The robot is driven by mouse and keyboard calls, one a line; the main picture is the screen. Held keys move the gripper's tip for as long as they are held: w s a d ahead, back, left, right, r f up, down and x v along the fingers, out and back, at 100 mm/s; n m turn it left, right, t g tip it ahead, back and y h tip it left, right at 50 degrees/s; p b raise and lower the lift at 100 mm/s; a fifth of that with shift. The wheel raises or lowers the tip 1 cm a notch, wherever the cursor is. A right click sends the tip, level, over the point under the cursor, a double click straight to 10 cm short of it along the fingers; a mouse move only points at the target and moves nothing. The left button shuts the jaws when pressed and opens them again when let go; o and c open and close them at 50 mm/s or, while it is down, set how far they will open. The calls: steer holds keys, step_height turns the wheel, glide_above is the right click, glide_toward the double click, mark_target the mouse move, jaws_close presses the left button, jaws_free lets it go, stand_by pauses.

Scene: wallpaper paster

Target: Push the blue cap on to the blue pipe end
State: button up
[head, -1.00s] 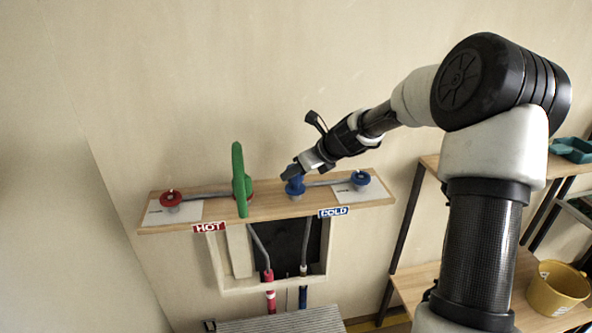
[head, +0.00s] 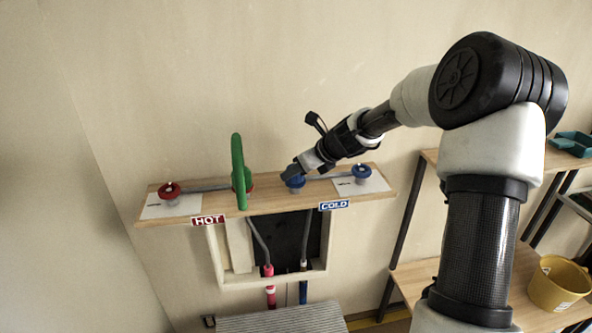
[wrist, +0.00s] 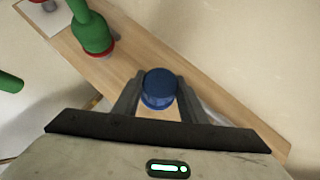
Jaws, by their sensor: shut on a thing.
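My gripper (head: 291,172) is shut on the blue cap, above the middle of the wooden shelf, right of the green spout. In the wrist view the round blue cap (wrist: 159,88) sits between the two dark fingers, seen from above. In the head view a blue part (head: 296,182) shows just below the fingertips, with a paler piece under it at the shelf. The fingers cover its top. I cannot tell cap from pipe end there, nor how far the cap is seated.
The green spout (head: 239,170) stands close to the left. A blue knob (head: 361,174) is on the right of the shelf (head: 225,209), a red knob (head: 169,192) on the left. HOT and COLD signs hang at the front edge. A yellow bucket (head: 560,286) stands at lower right.

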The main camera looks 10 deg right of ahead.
steer(key=shift+f, duration=0.25)
steer(key=o, duration=1.1)
steer(key=shift+o, duration=0.2)
steer(key=v, duration=1.7)
steer(key=shift+s, duration=0.25)
steer(key=shift+d+r, duration=0.1)
steer(key=shift+r, duration=0.05)
